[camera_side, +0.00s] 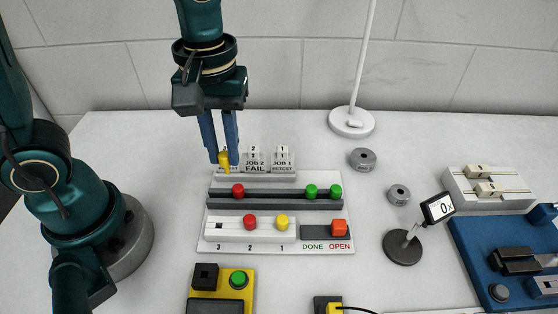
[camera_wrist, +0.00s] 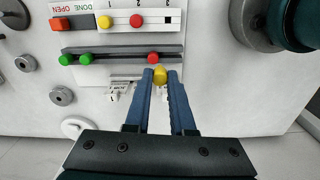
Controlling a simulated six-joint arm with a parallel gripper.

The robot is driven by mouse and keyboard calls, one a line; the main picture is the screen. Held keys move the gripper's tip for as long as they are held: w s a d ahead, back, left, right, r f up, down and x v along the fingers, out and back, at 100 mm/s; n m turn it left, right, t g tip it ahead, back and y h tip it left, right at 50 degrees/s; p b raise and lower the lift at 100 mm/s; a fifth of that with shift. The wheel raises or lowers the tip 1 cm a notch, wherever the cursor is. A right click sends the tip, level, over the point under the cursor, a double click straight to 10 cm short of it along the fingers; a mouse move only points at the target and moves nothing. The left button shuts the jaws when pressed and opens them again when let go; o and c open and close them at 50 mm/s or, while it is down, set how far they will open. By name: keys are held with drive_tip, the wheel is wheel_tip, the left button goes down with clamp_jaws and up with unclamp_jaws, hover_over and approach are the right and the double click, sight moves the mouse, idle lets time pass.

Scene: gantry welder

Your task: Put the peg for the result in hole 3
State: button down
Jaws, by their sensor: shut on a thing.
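My gripper (camera_side: 225,153) is shut on a yellow peg (camera_side: 224,159), held above the back left of the white board (camera_side: 325,180). In the wrist view the yellow peg (camera_wrist: 160,75) sits between my fingertips (camera_wrist: 160,80). The white answer strip (camera_side: 265,235) has holes marked 3, 2 and 1. Hole 3 (camera_side: 218,226), at its left end, is empty; it also shows in the wrist view (camera_wrist: 168,20). A red peg (camera_side: 250,222) stands in hole 2 and a yellow peg (camera_side: 282,221) in hole 1. Cards read JOB 2 FAIL (camera_side: 254,166) and JOB 1 RETEST (camera_side: 282,165); the leftmost card is partly hidden.
A dark rack (camera_side: 275,199) between the cards and strip holds a red peg (camera_side: 238,190) and two green pegs (camera_side: 311,190). An orange-red slider (camera_side: 339,228) is at OPEN. A yellow button box (camera_side: 222,290) stands in front. A small display stand (camera_side: 402,246) is at right.

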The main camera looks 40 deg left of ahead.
drive_tip(key=shift+m, duration=0.9)
drive_tip(key=shift+s+d+f, duration=0.5)
drive_tip(key=shift+s+f, duration=0.35)
drive_tip(key=shift+f, duration=0.1)
drive_tip(key=shift+s+d+f, duration=0.55)
drive_tip(key=shift+s+f, duration=0.35)
drive_tip(key=shift+s+d+f, duration=0.5)
drive_tip(key=shift+s+f, duration=0.35)
drive_tip(key=shift+f, duration=0.1)
drive_tip(key=shift+f, duration=1.25)
drive_tip(key=c, duration=0.7)
unclamp_jaws()
drive_tip(key=shift+r, duration=2.6)
